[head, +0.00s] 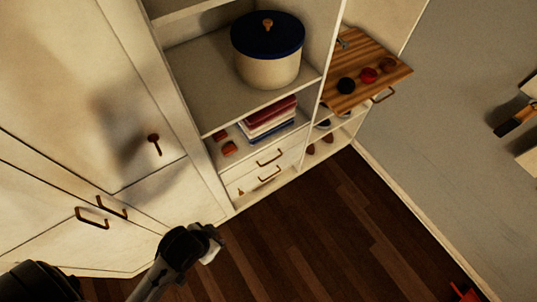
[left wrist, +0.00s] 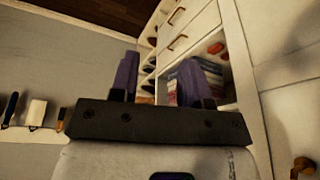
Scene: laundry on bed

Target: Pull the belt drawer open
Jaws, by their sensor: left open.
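A wood-surfaced drawer or board (head: 350,95) with rolled belts on it, black (head: 346,86), red (head: 368,75) and brown (head: 388,64), is at the upper right of the head view. A small handle (head: 383,96) is on its front edge; I cannot tell how far it is out. My left gripper (head: 212,243) is low in front of the cabinet in the head view, well apart from that handle. In the left wrist view its two dark fingers (left wrist: 160,78) are apart with nothing held between them. My right gripper is out of view.
Two white drawers with bronze handles (head: 270,158) sit below folded cloths (head: 268,118). A blue-lidded pot (head: 268,55) stands on the shelf above. Closed cabinet doors (head: 85,95) with handles are at left. The dark wood floor (head: 320,220) is mostly clear.

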